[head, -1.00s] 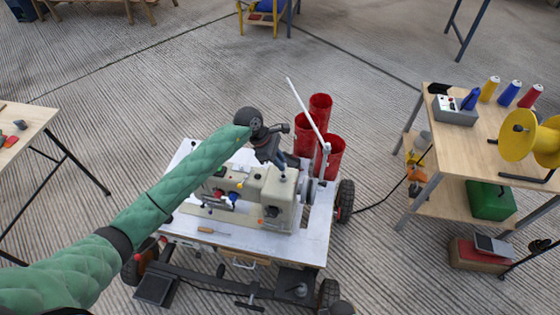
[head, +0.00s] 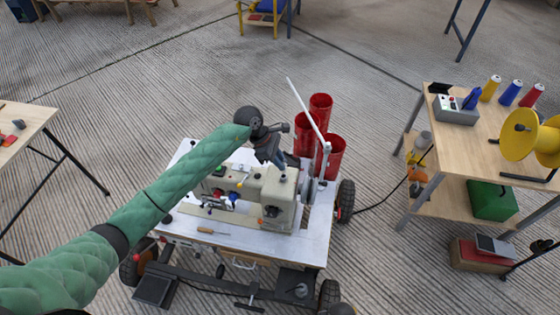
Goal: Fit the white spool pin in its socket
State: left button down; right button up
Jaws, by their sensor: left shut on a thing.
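My left gripper (head: 280,161) reaches over the top of the cream sewing machine (head: 277,187) from the left, pointing down. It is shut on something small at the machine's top. The white spool pin cannot be made out clearly, being tiny and mostly hidden at the fingertips. The socket is also hidden or too small to tell, so I cannot tell whether pin and socket touch. My right gripper is not in view.
The machine stands on a white wheeled table (head: 300,249). Behind it are several red cylinders (head: 321,107) and a slanting white rod (head: 306,112). A screwdriver (head: 212,231) lies in front.

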pick_arm(q)
jog(key=shift+b, duration=0.95)
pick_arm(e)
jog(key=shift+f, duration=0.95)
